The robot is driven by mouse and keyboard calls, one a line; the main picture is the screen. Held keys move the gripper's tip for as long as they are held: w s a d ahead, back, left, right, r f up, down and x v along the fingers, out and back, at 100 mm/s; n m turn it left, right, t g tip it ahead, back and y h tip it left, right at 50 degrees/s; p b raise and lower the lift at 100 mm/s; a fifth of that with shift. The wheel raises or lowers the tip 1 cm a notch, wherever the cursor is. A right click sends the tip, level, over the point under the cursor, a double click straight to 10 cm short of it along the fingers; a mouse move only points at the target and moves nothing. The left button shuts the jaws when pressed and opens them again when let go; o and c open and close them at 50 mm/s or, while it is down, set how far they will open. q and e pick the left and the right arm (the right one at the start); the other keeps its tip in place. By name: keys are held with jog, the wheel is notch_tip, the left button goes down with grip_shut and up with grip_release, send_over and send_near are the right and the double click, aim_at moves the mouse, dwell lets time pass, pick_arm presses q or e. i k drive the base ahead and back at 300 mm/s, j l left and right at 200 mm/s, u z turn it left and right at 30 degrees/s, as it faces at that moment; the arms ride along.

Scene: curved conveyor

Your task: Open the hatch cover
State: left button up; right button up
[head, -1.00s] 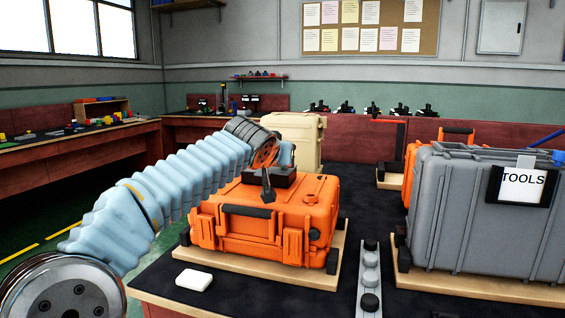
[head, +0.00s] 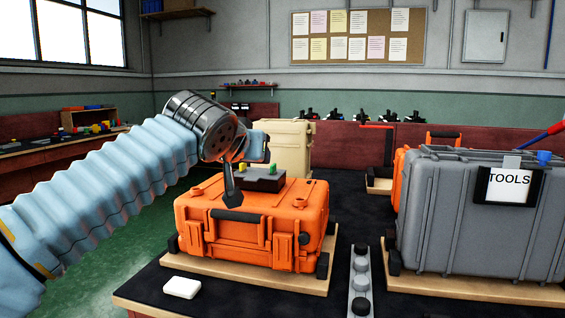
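No part is clearly recognisable as a hatch cover. The closest thing with a lid is an orange hard case (head: 290,205) with a black handle (head: 241,215) on its front, and its lid is shut. A small black box (head: 262,182) with a yellow and a green knob sits on top. My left gripper (head: 236,192) hangs over the left part of the case top, one dark finger pointing down beside the black box. Whether it touches the lid is unclear, and its other finger is not clearly seen. My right gripper is out of view.
A grey case (head: 440,220) with a TOOLS label stands at the right on a wooden board. A white block (head: 182,288) lies at the front left. A beige case (head: 284,140) stands behind.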

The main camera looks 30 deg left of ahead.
aim_at(253, 174)
jog(key=k+l, duration=0.2)
jog(key=k, duration=0.3)
jog(key=k+l, duration=0.15)
jog(key=k, duration=0.3)
